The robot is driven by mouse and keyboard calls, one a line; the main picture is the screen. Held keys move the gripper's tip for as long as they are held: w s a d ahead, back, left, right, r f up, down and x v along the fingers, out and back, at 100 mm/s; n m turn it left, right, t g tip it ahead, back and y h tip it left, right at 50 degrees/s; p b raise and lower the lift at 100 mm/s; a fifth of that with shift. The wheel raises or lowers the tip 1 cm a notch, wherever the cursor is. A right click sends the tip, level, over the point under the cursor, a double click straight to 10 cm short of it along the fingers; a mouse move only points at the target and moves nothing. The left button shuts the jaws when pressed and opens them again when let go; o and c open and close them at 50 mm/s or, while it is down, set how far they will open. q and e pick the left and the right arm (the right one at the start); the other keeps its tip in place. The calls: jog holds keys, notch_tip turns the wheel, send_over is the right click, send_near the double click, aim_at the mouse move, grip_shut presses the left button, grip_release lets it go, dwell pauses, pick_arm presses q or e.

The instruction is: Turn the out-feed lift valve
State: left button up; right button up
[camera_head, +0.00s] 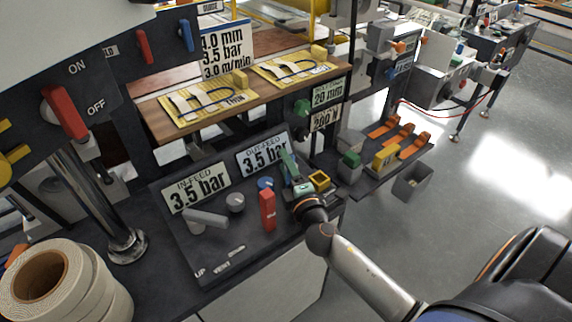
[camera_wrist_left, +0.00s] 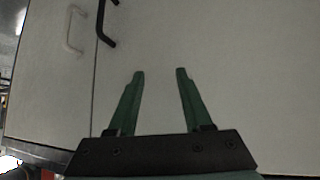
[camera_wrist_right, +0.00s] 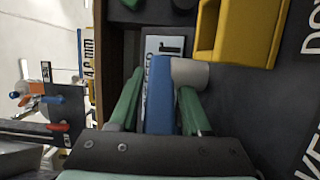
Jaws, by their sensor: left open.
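The control panel (camera_head: 225,235) carries an in-feed sign (camera_head: 197,189) and an out-feed sign (camera_head: 262,155), both reading 3.5 bar. My right gripper (camera_head: 289,163) is at the panel just right of the out-feed sign. In the right wrist view, a blue lever (camera_wrist_right: 159,105) with a grey hub (camera_wrist_right: 189,73) lies between the green fingers of the right gripper (camera_wrist_right: 160,85). The fingers stand apart on either side of it; firm contact is not visible. My left gripper (camera_wrist_left: 159,72) is open and empty before pale cabinet doors (camera_wrist_left: 230,60).
A yellow part (camera_head: 319,180) is close right of the right gripper. White rolls (camera_head: 95,285) stand at front left.

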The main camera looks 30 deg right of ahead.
grip_shut()
dwell(1.1)
